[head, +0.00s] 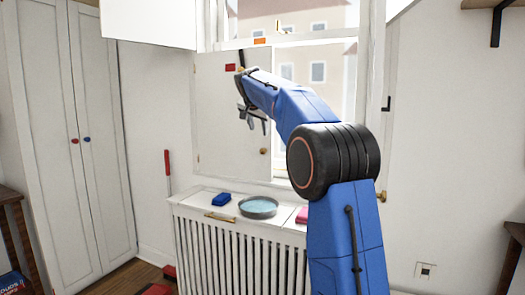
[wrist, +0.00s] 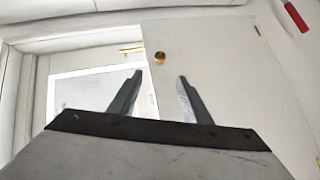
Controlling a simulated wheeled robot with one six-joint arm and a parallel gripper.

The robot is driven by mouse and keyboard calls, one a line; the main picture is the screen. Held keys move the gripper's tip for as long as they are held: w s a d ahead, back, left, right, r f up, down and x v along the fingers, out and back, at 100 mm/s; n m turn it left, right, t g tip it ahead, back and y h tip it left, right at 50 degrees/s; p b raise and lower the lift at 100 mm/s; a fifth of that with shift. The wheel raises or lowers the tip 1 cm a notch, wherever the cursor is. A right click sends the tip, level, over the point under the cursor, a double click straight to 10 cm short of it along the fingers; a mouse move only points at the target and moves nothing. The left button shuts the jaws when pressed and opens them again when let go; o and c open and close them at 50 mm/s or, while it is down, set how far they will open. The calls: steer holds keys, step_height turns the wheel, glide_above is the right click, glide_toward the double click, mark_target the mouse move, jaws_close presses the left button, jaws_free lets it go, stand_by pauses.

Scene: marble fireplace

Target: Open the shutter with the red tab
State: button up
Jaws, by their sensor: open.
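The shutter (head: 215,120) is a white panel over the left part of the window, with a red tab (head: 230,67) near its top. A small brass knob (head: 264,151) sits low near its right edge. In the wrist view, which looks upside down, the shutter (wrist: 220,75) fills the right side and the knob (wrist: 160,57) shows just beyond my fingertips. My gripper (head: 255,121) is open and empty in front of the shutter, above the knob in the head view. In the wrist view my gripper (wrist: 158,78) has its fingers apart, with nothing between them.
An orange tab (head: 260,41) is on the upper white part of the window. A white wardrobe (head: 80,130) stands at left.

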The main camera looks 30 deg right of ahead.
mark_target(263, 150)
steer(key=x, duration=1.7)
steer(key=shift+w+f, duration=0.15)
steer(key=shift+w, duration=0.05)
jaws_close()
